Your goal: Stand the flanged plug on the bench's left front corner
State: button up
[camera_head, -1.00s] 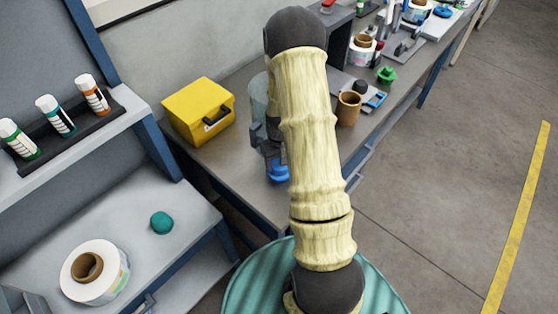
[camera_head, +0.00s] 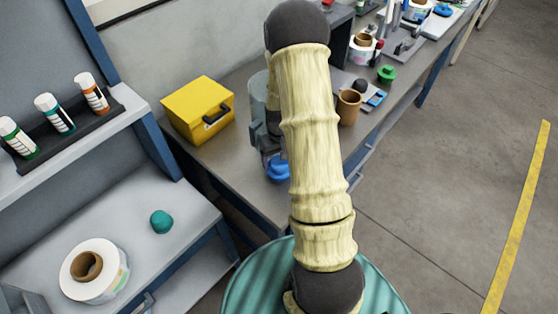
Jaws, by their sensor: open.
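A blue flanged piece (camera_head: 278,170), which looks like the plug, is at the left front part of the grey bench (camera_head: 240,178). It looks upright, but my arm covers its right side. My gripper (camera_head: 268,148) is grey and points down just above and around the blue piece. It is open, though the arm hides much of it, and I cannot tell whether a finger touches the piece. A green flanged piece (camera_head: 387,73) stands farther back along the bench.
A yellow box (camera_head: 198,110) sits left of my gripper. A brown cup (camera_head: 348,107) and a blue-and-grey item (camera_head: 375,98) are right of the arm. A lower shelf at left holds a label reel (camera_head: 108,280) and a teal lump (camera_head: 161,222).

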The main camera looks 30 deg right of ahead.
aim_at(279, 162)
notch_tip(279, 162, up, 10)
jog(key=b, duration=0.1)
jog(key=shift+r+b, duration=0.2)
jog(key=shift+b, duration=0.2)
dwell(0.4)
jog(key=s+a+r+n+t, duration=0.1)
jog(key=s+a+r, duration=0.4)
jog(key=s+a, duration=0.7)
jog(key=shift+s+a+r+t, duration=0.25)
jog(key=shift+a+r+t, duration=0.15)
jog(key=shift+a+t, duration=0.45)
